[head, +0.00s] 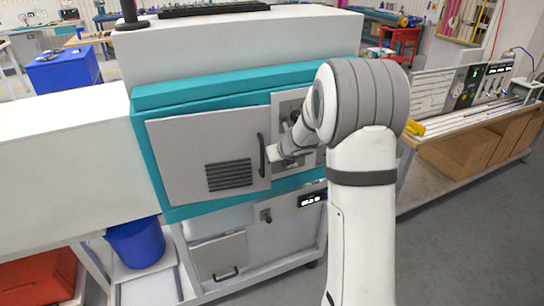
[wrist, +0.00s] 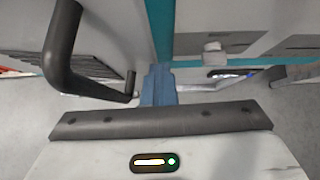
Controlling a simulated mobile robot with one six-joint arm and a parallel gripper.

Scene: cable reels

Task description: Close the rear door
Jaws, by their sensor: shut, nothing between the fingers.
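A large grey door (head: 205,160) with a vent grille is on the front of the teal-framed machine (head: 240,95). It looks nearly flush with the frame; I cannot tell if it is fully shut. Its black bar handle (head: 262,155) is upright near its right edge. The handle (wrist: 62,50) also fills the left of the wrist view. My gripper (head: 273,154) is just right of the handle, near the door's right edge, partly hidden by my arm. In the wrist view the blue-grey fingers (wrist: 158,85) are together and empty, apart from the handle.
A lower cabinet door (head: 220,257) with a black handle is below. A blue bin (head: 136,243) stands lower left. A workbench (head: 450,145) with boxes (head: 465,155) beneath is at right. Grey floor (head: 455,250) at the lower right is clear.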

